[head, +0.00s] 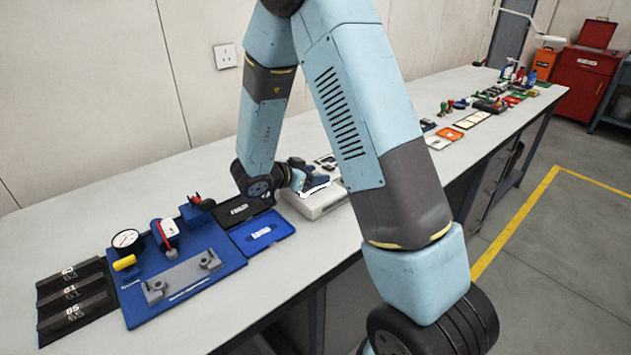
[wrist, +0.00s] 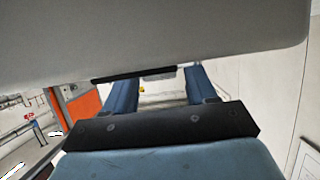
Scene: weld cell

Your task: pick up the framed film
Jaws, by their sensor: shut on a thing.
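My gripper (head: 308,181) is low over the bench, just above a pale box-like unit (head: 325,203). In the wrist view its two blue fingers (wrist: 161,88) reach forward with a narrow gap between them. A thin dark edge (wrist: 135,75) lies across the fingertips, and it looks like the rim of the framed film seen edge-on. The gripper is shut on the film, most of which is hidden. In the head view the arm and the gripper cover the film, and I cannot tell whether it touches the unit below.
To the left are a blue tray (head: 284,226), a blue fixture board (head: 200,300) with a dial gauge (head: 128,241), and black numbered blocks (head: 72,300). Several small items line the bench farther right. A pale grey surface (wrist: 180,30) fills the top of the wrist view.

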